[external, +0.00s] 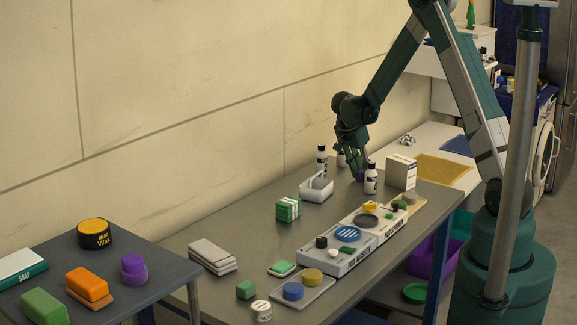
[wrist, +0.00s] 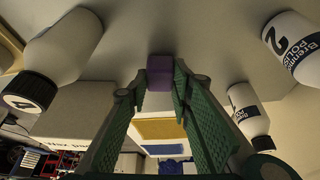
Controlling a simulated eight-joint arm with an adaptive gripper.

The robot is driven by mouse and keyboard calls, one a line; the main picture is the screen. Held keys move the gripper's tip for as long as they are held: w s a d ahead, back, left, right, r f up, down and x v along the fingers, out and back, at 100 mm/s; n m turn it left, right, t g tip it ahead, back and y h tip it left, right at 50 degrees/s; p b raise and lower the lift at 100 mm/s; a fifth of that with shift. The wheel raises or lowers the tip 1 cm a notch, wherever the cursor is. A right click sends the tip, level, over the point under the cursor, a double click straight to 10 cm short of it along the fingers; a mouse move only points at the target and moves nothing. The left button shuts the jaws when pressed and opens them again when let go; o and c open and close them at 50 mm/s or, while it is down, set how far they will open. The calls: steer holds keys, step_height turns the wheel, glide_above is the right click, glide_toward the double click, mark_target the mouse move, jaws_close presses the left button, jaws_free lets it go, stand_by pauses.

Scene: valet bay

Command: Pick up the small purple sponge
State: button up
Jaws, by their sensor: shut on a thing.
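The small purple sponge (wrist: 160,72) is a block between my fingertips in the wrist view. My gripper (wrist: 159,88) is shut on it, one green finger on each side. In the external view, my gripper (external: 358,168) is at the far part of the grey bench, among white bottles, and a bit of the purple sponge (external: 360,176) shows at its tips. I cannot tell whether the sponge touches the bench or hangs just above it.
White black-capped bottles (external: 371,179) (wrist: 68,45) (wrist: 293,45) stand close around my gripper. A white box (external: 401,172) is to the right, a white tray (external: 316,188) to the left. Grey dispensers (external: 340,256) line the front. Bare bench (external: 245,262) lies left of them.

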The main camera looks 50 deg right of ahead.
mark_target(361, 171)
steer(key=shift+r, duration=0.15)
step_height(361, 171, up, 10)
stand_by(0.7)
stand_by(0.6)
